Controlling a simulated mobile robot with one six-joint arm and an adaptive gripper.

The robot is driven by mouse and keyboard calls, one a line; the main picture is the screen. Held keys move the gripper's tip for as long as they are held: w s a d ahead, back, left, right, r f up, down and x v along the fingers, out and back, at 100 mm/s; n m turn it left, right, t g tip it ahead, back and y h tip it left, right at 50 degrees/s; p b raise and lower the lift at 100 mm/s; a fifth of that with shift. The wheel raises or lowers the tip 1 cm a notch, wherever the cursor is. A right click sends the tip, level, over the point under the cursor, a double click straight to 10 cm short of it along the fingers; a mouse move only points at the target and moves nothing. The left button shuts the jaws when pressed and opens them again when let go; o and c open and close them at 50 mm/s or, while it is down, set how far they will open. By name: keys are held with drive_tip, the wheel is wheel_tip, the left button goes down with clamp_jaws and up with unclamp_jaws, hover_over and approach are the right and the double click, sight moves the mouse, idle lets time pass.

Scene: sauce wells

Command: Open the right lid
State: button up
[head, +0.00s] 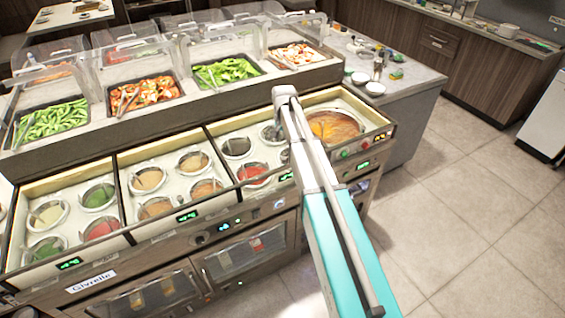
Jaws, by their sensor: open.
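The sauce counter runs across the left and middle of the head view. Its rightmost section holds one large round well of orange-brown sauce (338,127). I cannot make out a separate lid over this well, nor tell whether a clear one covers it. Clear plastic covers (222,33) stand tilted along the back row of food trays. My teal and white arm reaches up from the bottom right, across the counter's front edge. It hides part of the section left of the large well. My gripper cannot be made out in this view.
Several small sauce wells, including a red one (252,172), fill the sections to the left. Trays of greens (226,72) and other food line the raised back shelf. A side counter with white bowls (375,88) stands behind right. The tiled floor (460,190) at right is clear.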

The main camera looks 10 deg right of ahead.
sight(284, 158)
drive_tip(key=shift+f+b, duration=4.5)
drive_tip(key=shift+f, duration=0.3)
